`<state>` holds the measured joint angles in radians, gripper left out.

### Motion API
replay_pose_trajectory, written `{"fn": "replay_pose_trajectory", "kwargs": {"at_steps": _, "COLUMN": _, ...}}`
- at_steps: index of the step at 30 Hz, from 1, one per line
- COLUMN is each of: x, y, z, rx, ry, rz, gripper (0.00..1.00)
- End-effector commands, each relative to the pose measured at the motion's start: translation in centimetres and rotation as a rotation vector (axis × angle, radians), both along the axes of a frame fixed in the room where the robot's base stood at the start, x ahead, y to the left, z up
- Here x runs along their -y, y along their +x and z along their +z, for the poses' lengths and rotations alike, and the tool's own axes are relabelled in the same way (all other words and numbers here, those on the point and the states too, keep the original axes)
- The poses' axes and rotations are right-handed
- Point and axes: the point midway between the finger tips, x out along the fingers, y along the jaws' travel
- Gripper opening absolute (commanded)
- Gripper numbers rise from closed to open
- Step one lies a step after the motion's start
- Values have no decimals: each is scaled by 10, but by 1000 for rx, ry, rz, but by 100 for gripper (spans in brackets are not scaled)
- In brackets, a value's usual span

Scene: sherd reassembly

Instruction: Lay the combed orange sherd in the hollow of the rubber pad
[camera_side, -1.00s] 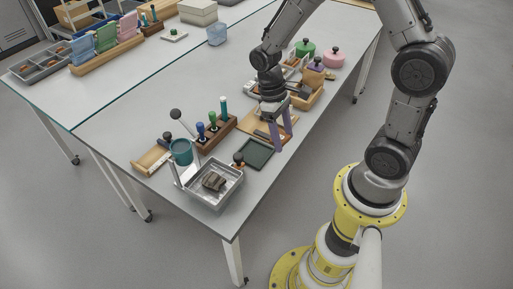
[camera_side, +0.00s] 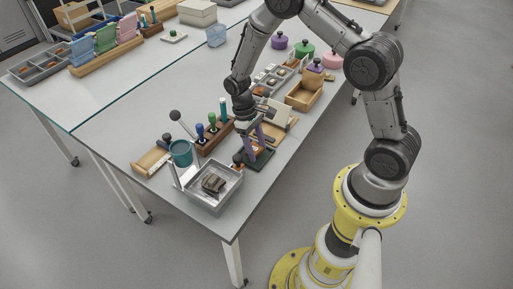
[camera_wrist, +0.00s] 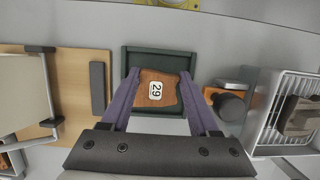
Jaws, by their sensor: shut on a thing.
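The orange sherd (camera_wrist: 157,92) carries a white label reading 29 in the wrist view; no combing can be made out on the face I see. My gripper (camera_wrist: 159,73) has its purple fingers shut on the sherd's two sides. The rubber pad (camera_wrist: 160,53) is a dark green square with a raised rim, and the sherd appears within its outline. In the side view my gripper (camera_side: 259,154) is over the pad (camera_side: 261,164), with its fingers hiding the sherd. I cannot tell whether the sherd touches the hollow.
A knobbed stamp (camera_wrist: 230,104) stands close right of the pad. Beyond it is a metal tray (camera_side: 236,176) holding a grey-brown piece (camera_side: 213,184). A wooden board (camera_wrist: 75,70) with a dark bar (camera_wrist: 98,88) lies left of the pad. A tool rack (camera_side: 214,137) and teal cup (camera_side: 181,152) stand behind.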

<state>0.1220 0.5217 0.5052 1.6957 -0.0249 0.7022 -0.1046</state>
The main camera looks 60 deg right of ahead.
Motion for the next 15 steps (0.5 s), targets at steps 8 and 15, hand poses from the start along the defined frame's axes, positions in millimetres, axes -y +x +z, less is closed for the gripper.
{"fn": "replay_pose_trajectory", "kwargs": {"at_steps": 8, "x": 0, "y": 0, "z": -2, "rx": 2, "ry": 0, "rz": 0, "gripper": 0}}
{"fn": "replay_pose_trajectory", "kwargs": {"at_steps": 15, "x": 0, "y": 0, "z": -5, "rx": 2, "ry": 0, "rz": 0, "gripper": 74}}
